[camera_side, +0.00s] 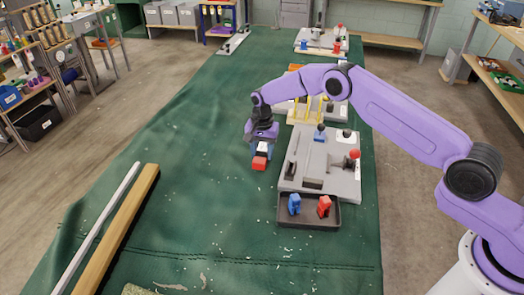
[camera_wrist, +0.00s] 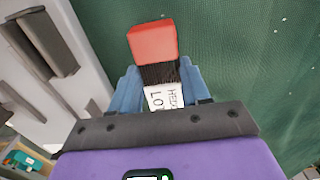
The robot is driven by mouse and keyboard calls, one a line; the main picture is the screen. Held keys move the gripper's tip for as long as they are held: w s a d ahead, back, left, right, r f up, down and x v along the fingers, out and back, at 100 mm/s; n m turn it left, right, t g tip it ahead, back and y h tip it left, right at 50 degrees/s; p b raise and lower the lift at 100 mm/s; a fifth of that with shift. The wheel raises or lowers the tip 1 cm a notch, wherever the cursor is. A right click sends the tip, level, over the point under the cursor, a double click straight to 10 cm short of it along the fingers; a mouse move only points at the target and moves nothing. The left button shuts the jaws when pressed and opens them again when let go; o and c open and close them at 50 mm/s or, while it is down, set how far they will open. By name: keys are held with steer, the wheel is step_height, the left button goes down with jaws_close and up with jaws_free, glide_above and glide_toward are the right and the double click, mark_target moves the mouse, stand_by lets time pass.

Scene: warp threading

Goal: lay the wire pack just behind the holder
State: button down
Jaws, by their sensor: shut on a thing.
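The wire pack (camera_wrist: 152,43) has a red block end, a band of dark fine wires and a white lettered label. Its red end also shows in the side view (camera_side: 260,163). My gripper (camera_wrist: 157,75) has its blue fingers on both sides of the pack and is shut on it. In the side view my gripper (camera_side: 261,147) holds the pack over the green cloth, just left of the light grey plate (camera_side: 328,151). A dark grey upright block (camera_side: 292,168) near the plate's left edge may be the holder; it also shows in the wrist view (camera_wrist: 48,42).
A black tray (camera_side: 309,222) with a blue and a red piece stands at the plate's front edge. A red-knobbed lever (camera_side: 354,155) rises on the plate's right. A wooden bar (camera_side: 118,225) lies at left. The green cloth (camera_side: 205,190) between is mostly clear.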

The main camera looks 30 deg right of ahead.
stand_by(0.3)
steer(key=c, duration=0.5)
jaws_free()
steer(key=shift+f, duration=0.1)
step_height(320, 180, up, 12)
steer(key=shift+r, duration=0.15)
